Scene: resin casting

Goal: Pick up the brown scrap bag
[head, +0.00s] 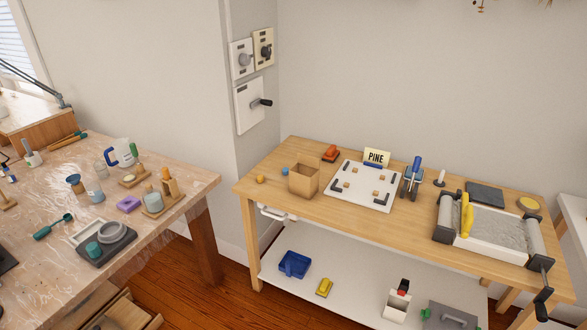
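The likeliest match for the brown scrap bag is a brown, open-topped, box-like container (303,182) on the wooden table at the right, near its left end. It stands upright, with one flap raised at its right rim. Its inside is mostly hidden, so I cannot tell what it holds. My gripper is not in view, and nothing is touching the brown container.
Near the container are an orange ball (260,179), an orange-red object (331,154), a white board (366,189) and a PINE sign (376,156). A roller tray (488,228) stands farther right. A cluttered, film-covered workbench (185,174) is at the left; wooden floor (205,299) lies between.

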